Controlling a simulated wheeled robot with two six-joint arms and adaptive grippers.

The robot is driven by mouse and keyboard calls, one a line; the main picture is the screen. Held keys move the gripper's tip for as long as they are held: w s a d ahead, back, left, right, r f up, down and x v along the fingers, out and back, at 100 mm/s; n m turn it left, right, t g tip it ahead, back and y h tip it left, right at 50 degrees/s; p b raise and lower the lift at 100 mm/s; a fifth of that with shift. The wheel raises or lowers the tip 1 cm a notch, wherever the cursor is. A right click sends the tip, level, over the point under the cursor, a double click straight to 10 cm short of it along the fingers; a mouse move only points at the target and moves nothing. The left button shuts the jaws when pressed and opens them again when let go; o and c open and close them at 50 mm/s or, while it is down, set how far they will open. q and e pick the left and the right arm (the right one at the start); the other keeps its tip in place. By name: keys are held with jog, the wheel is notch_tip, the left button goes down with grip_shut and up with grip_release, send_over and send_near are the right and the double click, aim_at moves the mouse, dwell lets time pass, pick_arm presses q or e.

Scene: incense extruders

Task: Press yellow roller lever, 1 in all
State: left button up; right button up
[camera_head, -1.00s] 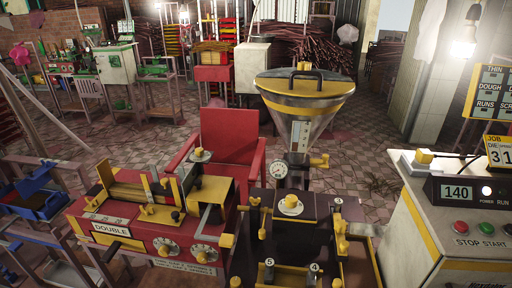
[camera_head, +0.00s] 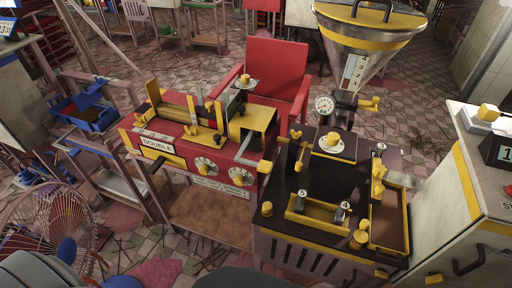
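The red roller machine (camera_head: 180,150) with a "DOUBLE" label stands left of centre. Its rollers (camera_head: 177,106) lie on top, with upright yellow pieces (camera_head: 153,92) beside them and a yellow block (camera_head: 262,120) at the right end. Two white dials (camera_head: 206,166) with yellow knobs are on its front. A dark machine (camera_head: 330,185) with several yellow knobs and levers stands to its right, below a metal funnel (camera_head: 365,45) with a yellow band. I cannot tell which yellow part is the roller lever. Neither gripper is in view.
A red chair (camera_head: 276,68) stands behind the red machine. A wire fan (camera_head: 45,215) and a blue tray (camera_head: 90,112) are at left. A pale cabinet (camera_head: 455,205) with a yellow edge stands at right. Tiled floor (camera_head: 140,72) shows behind the machines.

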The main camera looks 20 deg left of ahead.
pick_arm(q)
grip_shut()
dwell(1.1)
